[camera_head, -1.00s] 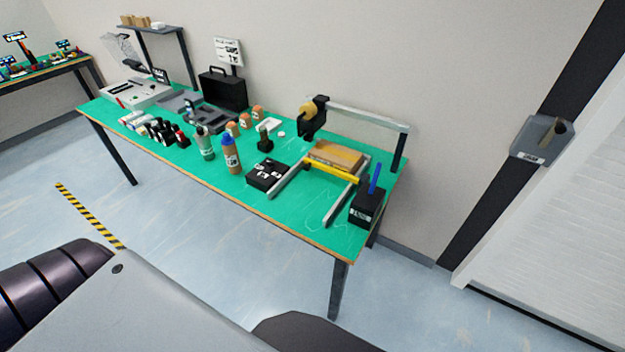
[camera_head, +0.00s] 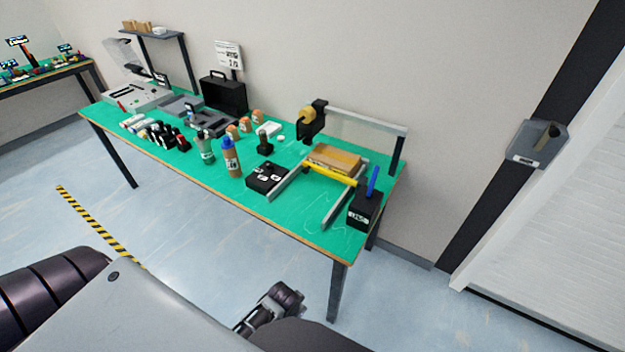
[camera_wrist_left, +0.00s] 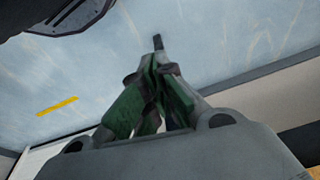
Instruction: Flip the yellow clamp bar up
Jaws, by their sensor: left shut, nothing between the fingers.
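The yellow clamp bar (camera_head: 333,174) lies low across two grey rails at the right end of the green bench, in front of a brown box (camera_head: 335,157). In the left wrist view my left gripper (camera_wrist_left: 158,50) has its green and dark fingers together, with nothing between them. It hangs over the blue floor, away from the bench. A dark jointed part of my own arm shows low in the head view, below the bench edge; I cannot tell whether it includes a gripper. My right gripper cannot be made out.
A black holder (camera_head: 364,210) with a blue pen stands close to the right of the bar. A tape dispenser (camera_head: 312,118) and a raised rail (camera_head: 360,122) stand behind. A black box (camera_head: 268,178) and bottles (camera_head: 231,156) are to the left.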

